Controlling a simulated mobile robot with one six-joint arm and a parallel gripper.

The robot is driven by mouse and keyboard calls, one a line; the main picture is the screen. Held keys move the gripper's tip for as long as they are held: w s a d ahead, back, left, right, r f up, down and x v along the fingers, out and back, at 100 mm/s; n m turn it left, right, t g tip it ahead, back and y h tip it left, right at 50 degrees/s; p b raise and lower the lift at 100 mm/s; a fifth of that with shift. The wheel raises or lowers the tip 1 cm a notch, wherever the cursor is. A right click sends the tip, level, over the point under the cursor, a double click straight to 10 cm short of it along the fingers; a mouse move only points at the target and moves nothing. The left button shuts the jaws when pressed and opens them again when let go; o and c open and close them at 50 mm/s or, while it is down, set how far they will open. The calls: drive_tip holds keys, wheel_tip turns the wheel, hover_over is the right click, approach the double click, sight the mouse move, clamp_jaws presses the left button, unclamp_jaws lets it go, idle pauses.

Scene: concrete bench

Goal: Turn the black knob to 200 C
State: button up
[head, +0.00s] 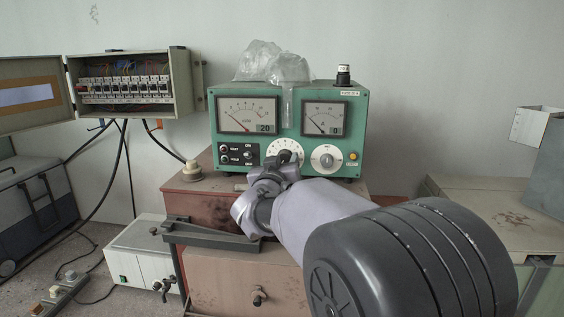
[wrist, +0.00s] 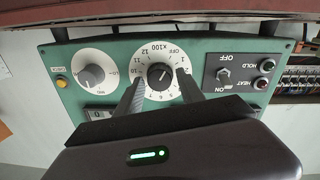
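The black knob (wrist: 160,76) sits at the centre of a white dial (wrist: 146,54) on the green instrument panel, which appears upside down in the wrist view. The dial carries numbers, OFF and "x100"; the knob's exact setting is too small to read. My gripper (wrist: 159,80) is open, with one dark finger on each side of the knob and visible gaps between. In the head view my gripper (head: 272,178) is in front of the dial (head: 286,148) and hides its lower part and most of the knob.
The green panel (head: 285,97) also has two meters, a second white dial (head: 326,157) with a grey knob, and small switches at left (head: 237,153). A plastic bag (head: 262,62) and a black-capped part (head: 343,75) are on top. An open fuse box (head: 130,85) is at left.

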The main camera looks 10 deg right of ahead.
clamp_jaws()
drive_tip(key=shift+m, duration=0.4)
drive_tip(key=m+b, duration=0.2)
drive_tip(key=m, duration=0.1)
drive_tip(key=shift+m, duration=0.4)
drive_tip(key=m+b, duration=0.1)
drive_tip(key=m, duration=0.3)
drive_tip(key=shift+d+m+b, duration=0.1)
drive_tip(key=shift+m+b, duration=0.3)
drive_tip(key=shift+r+m, duration=0.1)
drive_tip(key=shift+m, duration=0.2)
drive_tip(key=shift+o, duration=1.7)
unclamp_jaws()
